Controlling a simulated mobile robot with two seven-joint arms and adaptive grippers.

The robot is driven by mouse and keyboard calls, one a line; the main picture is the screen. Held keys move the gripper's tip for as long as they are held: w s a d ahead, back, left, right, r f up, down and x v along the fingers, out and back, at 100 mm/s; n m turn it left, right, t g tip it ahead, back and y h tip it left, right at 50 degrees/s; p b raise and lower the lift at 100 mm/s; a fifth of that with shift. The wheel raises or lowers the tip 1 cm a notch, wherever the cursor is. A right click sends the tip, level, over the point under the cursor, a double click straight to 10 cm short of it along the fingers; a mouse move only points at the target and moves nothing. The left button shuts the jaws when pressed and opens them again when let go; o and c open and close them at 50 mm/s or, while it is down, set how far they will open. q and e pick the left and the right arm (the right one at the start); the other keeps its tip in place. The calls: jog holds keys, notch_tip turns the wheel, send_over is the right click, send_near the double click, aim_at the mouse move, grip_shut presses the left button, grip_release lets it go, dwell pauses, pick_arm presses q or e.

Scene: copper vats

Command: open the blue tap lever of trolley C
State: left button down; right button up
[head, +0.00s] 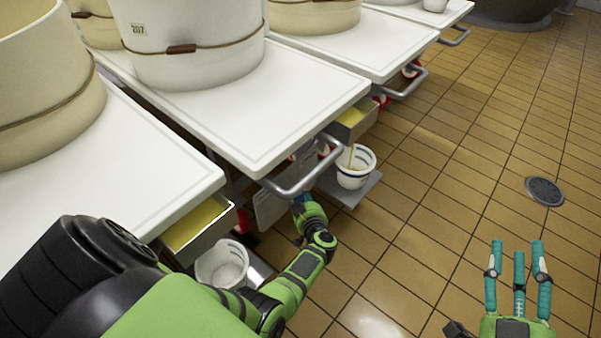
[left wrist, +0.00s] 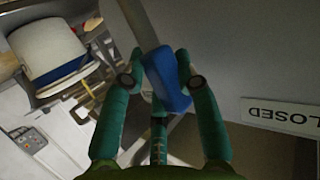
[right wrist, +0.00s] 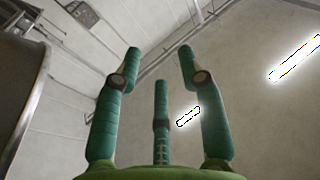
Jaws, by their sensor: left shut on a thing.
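My left gripper (head: 303,203) reaches under the front handle of the middle trolley, mostly hidden there by its own wrist. In the left wrist view its teal fingers are shut on the blue tap lever (left wrist: 166,80), which sits between them. A panel beside the lever carries a label reading "CLOSED" (left wrist: 285,114). I cannot read a trolley letter. My right gripper (head: 517,250) is open and empty over the floor at the lower right; its spread fingers also show in the right wrist view (right wrist: 160,65).
The middle trolley has a white top (head: 290,95) bearing a vat marked 207 (head: 195,40) and a grey handle (head: 310,180). A white bucket with blue bands (head: 355,168) stands right of my left gripper, another white bucket (head: 222,265) left.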

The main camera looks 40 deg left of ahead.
pick_arm(q)
jog(key=shift+a, duration=0.1)
pick_arm(e)
jog(key=shift+w+d+f+g+h, duration=0.15)
jog(key=shift+f+g+h, duration=0.05)
jog(key=shift+f, duration=0.25)
jog(key=shift+w+d+f+g+h, duration=0.1)
jog(key=shift+f+g+h, duration=0.1)
jog(key=shift+f, duration=0.2)
pick_arm(q)
jog(key=c, duration=0.9)
grip_release()
